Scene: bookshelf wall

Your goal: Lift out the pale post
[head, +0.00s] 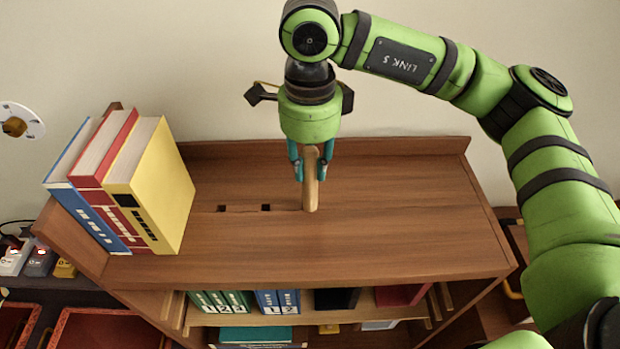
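The pale post (311,192) is a slim light-wood peg standing upright on the brown shelf top (400,215). Its foot is in line with two dark square holes (266,207) to its left. My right gripper (311,174) points down over it, with a teal finger on each side. The fingers appear closed against the post's upper part. The post's foot meets the shelf top, and whether it sits in a hole is hidden. My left gripper is not in view.
Blue, red and yellow books (160,185) stand at the left end of the top. A low back ledge (400,147) runs along the wall. The top right of the post is clear.

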